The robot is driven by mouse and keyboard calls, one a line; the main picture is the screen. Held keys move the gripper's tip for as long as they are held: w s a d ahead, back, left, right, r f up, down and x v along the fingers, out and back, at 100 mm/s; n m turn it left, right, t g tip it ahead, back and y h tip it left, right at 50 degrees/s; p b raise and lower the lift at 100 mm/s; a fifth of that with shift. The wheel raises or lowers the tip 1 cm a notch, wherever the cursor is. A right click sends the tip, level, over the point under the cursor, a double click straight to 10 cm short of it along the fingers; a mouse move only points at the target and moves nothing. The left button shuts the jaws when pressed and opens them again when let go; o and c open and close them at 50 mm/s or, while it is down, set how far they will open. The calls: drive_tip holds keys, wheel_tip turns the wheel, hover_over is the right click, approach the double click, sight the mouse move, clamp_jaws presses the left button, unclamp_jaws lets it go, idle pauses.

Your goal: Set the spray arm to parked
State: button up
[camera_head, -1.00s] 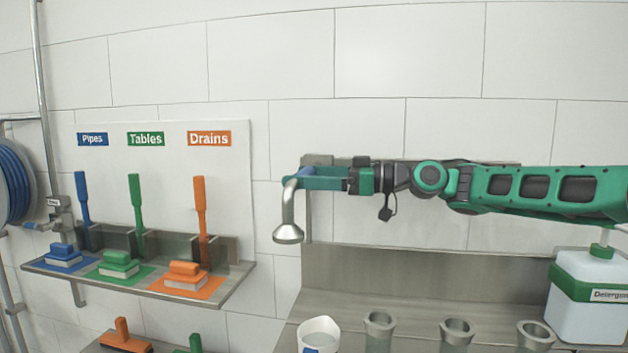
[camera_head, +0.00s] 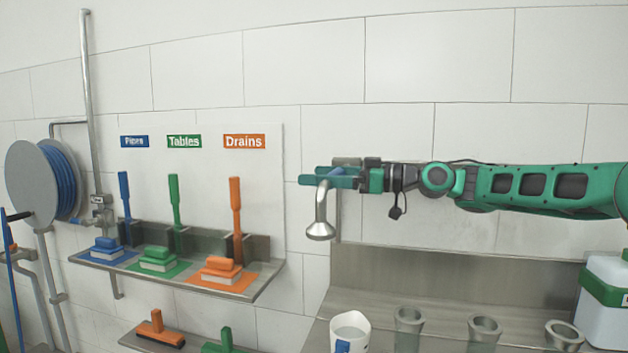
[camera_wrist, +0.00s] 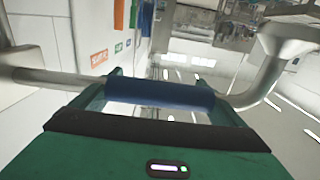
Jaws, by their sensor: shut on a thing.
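The spray arm is a bent metal pipe (camera_head: 321,203) with a downturned spray head (camera_head: 320,231), in front of the wall above the steel counter. It also shows in the wrist view as a pipe (camera_wrist: 270,75) with a blue grip sleeve (camera_wrist: 160,93). My gripper (camera_head: 325,177) is shut on the blue sleeve, with a green finger on each side of it. In the head view the fingers hide most of the sleeve.
Several metal cups (camera_head: 408,325) and a white jug (camera_head: 350,332) stand on the counter below. A detergent canister (camera_head: 605,305) is at the right. A shelf of brushes (camera_head: 170,275) and a hose reel (camera_head: 40,183) are at the left.

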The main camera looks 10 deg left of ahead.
drive_tip(key=shift+w+a, duration=0.1)
drive_tip(key=shift+a, duration=0.6)
drive_tip(key=o, duration=1.2)
drive_tip(key=shift+w+f, duration=0.1)
drive_tip(key=shift+f, duration=0.1)
drive_tip(key=s+d, duration=0.1)
drive_tip(key=d, duration=0.9)
drive_tip(key=shift+d, duration=0.4)
